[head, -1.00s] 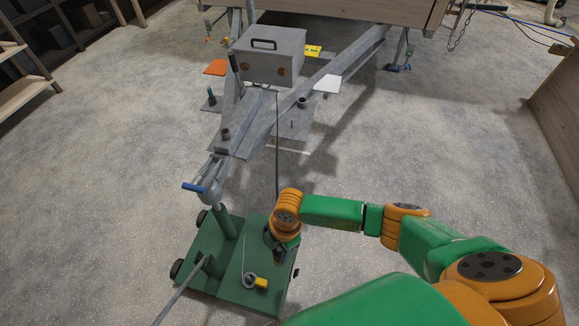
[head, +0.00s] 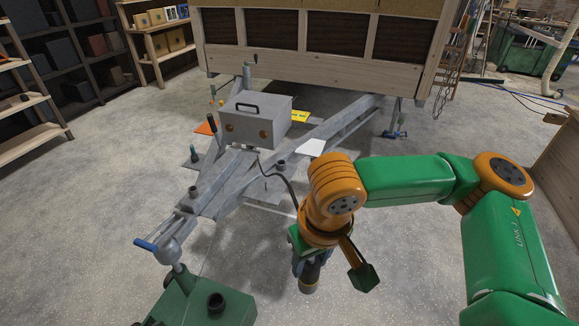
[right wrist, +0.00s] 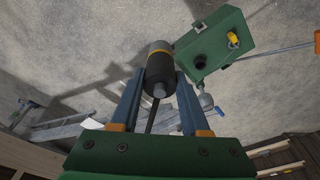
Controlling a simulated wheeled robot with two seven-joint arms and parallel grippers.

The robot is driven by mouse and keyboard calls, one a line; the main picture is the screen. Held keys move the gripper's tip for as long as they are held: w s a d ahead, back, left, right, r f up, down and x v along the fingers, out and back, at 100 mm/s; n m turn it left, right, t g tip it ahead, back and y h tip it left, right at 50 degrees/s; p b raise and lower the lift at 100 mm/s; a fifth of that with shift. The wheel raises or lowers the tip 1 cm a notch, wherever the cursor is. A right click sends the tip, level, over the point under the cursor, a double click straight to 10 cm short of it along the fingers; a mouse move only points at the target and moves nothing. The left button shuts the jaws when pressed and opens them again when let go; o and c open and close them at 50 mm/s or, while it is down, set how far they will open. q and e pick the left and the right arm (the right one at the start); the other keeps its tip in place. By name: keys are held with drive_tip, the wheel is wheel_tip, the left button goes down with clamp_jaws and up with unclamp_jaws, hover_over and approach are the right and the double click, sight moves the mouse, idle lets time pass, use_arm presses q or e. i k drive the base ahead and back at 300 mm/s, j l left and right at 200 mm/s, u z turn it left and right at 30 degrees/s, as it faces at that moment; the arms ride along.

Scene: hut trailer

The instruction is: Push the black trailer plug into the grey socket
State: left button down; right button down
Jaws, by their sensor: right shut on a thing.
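My right gripper (head: 309,268) hangs in the air to the right of the green cart (head: 190,302). It is shut on the black plug (right wrist: 160,72), a dark cylinder with a lighter grey end, held between the two fingers in the right wrist view. In the head view the plug (head: 308,283) points down below the gripper, clear of the floor. A dark cable (head: 287,181) runs from the trailer to the gripper. I cannot make out a grey socket for certain. My left gripper is not in view.
The grey trailer drawbar (head: 215,190) carries a grey box (head: 256,121) and ends in a coupling with a blue handle (head: 144,245) above the cart. The wooden trailer body (head: 320,45) is behind. The floor to the right of the drawbar is mostly clear.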

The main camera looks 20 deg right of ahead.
sight(270, 190)
drive_tip(key=i+l+u, duration=0.1)
drive_tip(key=l, duration=0.25)
drive_tip(key=i+l, duration=0.25)
drive_tip(key=i+l+u, duration=0.15)
drive_tip(key=l, duration=0.3)
drive_tip(key=i+l+u, duration=0.1)
drive_tip(key=l, duration=0.25)
drive_tip(key=i+l+u, duration=0.1)
drive_tip(key=i+l, duration=0.15)
drive_tip(key=l, duration=0.15)
drive_tip(key=i+l, duration=0.1)
drive_tip(key=l, duration=0.3)
drive_tip(key=i+l+u, duration=0.15)
drive_tip(key=l, duration=0.25)
drive_tip(key=i+l+u, duration=0.3)
drive_tip(key=i+l, duration=0.45)
drive_tip(key=i, duration=0.2)
